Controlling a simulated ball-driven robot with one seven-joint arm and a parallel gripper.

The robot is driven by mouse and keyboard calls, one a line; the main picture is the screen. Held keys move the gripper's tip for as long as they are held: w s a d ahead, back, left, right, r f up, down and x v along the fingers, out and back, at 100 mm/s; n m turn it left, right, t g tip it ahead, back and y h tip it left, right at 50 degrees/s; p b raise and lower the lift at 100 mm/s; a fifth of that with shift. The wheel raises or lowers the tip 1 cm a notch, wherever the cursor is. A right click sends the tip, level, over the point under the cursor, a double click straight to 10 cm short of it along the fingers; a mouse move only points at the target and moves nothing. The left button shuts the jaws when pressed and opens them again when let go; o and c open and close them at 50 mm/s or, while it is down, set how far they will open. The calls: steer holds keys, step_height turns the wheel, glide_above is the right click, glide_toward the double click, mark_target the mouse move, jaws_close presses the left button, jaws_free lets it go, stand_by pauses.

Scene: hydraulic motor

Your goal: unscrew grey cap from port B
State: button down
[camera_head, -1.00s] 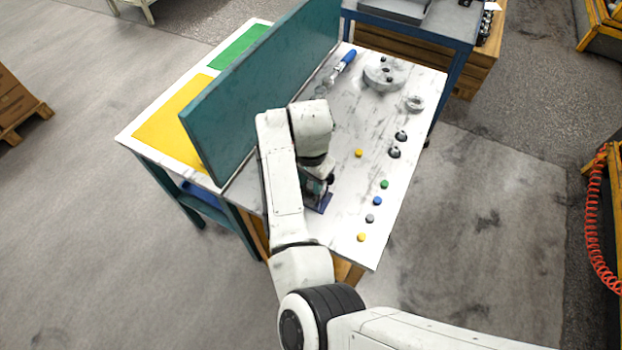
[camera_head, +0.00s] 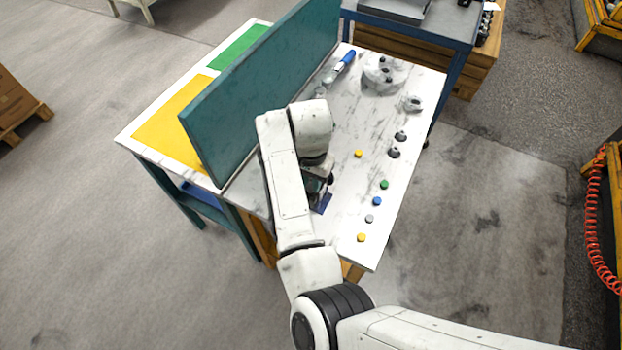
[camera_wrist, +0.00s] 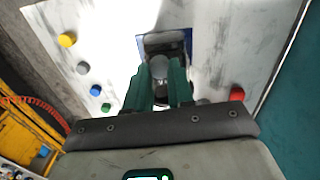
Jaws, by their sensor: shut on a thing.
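My gripper (camera_wrist: 160,80) points down over the table, and its two teal fingers are closed on a round grey cap (camera_wrist: 159,64). The cap sits over the motor, whose blue base (camera_wrist: 186,40) shows around the fingertips. In the head view the motor's blue base (camera_head: 323,203) shows beside my wrist, and most of the motor is hidden by my arm. The port's letter cannot be read, and I cannot tell whether the cap still touches the port.
Loose yellow (camera_head: 361,237), grey (camera_head: 369,218), blue (camera_head: 377,201) and green (camera_head: 384,184) caps line the table's right side. A red cap (camera_wrist: 237,93) lies near the teal panel (camera_head: 265,85). A blue-handled tool (camera_head: 345,57) and round metal parts (camera_head: 384,73) lie at the far end.

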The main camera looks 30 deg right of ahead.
steer(key=n, duration=0.3)
steer(key=n, duration=0.2)
steer(key=shift+n, duration=1.4)
steer(key=c, duration=1.2)
jaws_free()
steer(key=shift+r, duration=0.1)
